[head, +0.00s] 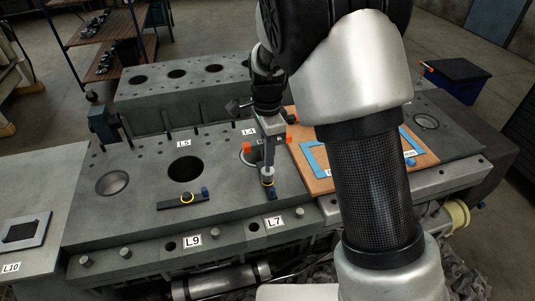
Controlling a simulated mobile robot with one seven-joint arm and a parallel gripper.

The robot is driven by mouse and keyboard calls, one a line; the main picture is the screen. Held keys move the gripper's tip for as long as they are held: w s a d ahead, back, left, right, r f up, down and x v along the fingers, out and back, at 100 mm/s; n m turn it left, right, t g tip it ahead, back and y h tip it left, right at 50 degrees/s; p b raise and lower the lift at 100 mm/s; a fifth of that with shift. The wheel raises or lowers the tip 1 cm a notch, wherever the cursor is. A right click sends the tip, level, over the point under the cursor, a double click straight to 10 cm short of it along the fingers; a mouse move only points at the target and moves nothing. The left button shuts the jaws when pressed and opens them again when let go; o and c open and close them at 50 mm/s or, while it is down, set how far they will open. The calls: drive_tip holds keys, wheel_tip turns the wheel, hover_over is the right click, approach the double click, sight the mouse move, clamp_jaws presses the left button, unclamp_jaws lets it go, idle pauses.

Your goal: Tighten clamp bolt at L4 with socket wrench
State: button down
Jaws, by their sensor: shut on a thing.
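My gripper (269,146) points down over the engine block (135,211), just right of the L4 label (248,132). It is shut on a slim upright tool, apparently the socket wrench (268,171). The tool's lower end is at a small clamp with a yellow ring (267,184) and a blue end. From this view I cannot tell whether the socket sits fully on the bolt. My gripper and the tool hide part of the clamp. The round opening near L4 is partly hidden behind my gripper.
Another dark clamp bar with a yellow ring (187,199) lies below the L5 opening (186,169). A wooden board with blue frames (315,184) is close on the right, partly behind my arm. A grey plate (24,232) lies at the left by L10.

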drive_tip(key=n, duration=0.6)
drive_tip(key=shift+b, duration=0.35)
drive_tip(key=n, duration=0.5)
drive_tip(key=shift+f, duration=0.1)
